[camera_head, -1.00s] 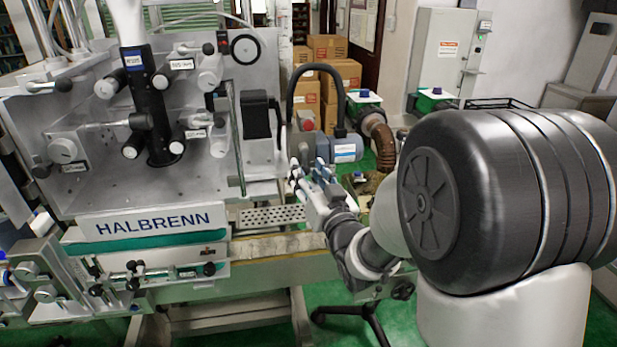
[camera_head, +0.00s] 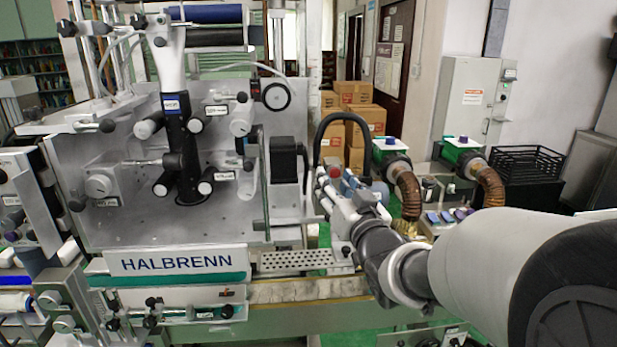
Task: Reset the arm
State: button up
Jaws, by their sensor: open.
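My gripper (camera_head: 328,186) is in the middle of the head view, at the end of my arm, which reaches in from the lower right. Its fingers point up and to the left, and they are small here. I see nothing held between them. The gripper appears in front of the right side of the HALBRENN sleeve applicator (camera_head: 110,225), above the perforated metal plate (camera_head: 290,260). I cannot tell how far it is from the machine.
A black curved handle or hose (camera_head: 343,120) rises just behind my gripper. Two brown ribbed hoses (camera_head: 408,190) stand to the right. Stacked cardboard boxes (camera_head: 358,92), a grey cabinet (camera_head: 470,100) and a black crate (camera_head: 527,163) are farther back. A conveyor (camera_head: 310,288) runs along the front.

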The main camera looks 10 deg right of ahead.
jog(key=s+f+g+h, duration=0.1)
jog(key=s+f+g, duration=0.3)
jog(key=s, duration=0.8)
jog(key=s+d+f+g+h, duration=0.1)
jog(key=s+f+g, duration=0.4)
jog(key=s, duration=0.6)
jog(key=s+d+f+g+h, duration=0.1)
jog(key=s+f+g, duration=0.4)
jog(key=s, duration=0.7)
jog(key=shift+s+f, duration=0.3)
jog(key=shift+s, duration=0.05)
